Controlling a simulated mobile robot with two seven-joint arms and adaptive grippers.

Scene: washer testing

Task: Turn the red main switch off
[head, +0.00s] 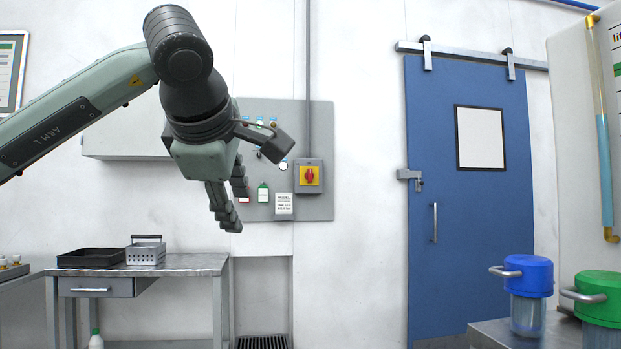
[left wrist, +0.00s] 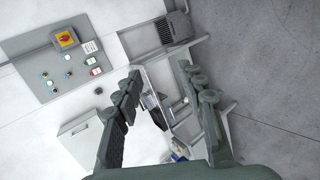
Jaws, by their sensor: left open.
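The red main switch (head: 310,176) is a red knob on a yellow plate in a grey box, at the right side of the grey wall panel (head: 318,207). In the left wrist view the red switch (left wrist: 66,39) shows at the upper left, on the tilted panel (left wrist: 33,45). My left gripper (head: 229,221) hangs in front of the panel, to the left of the switch and apart from it, fingers pointing down. In the left wrist view its two fingers (left wrist: 160,80) are spread with nothing between them. The right gripper is in neither view.
A metal table (head: 200,264) with a black tray (head: 91,257) and a grey basket (head: 146,252) stands below left. A blue sliding door (head: 465,260) is at the right. Canisters with blue (head: 528,275) and green (head: 600,290) lids stand front right. The space before the switch looks clear.

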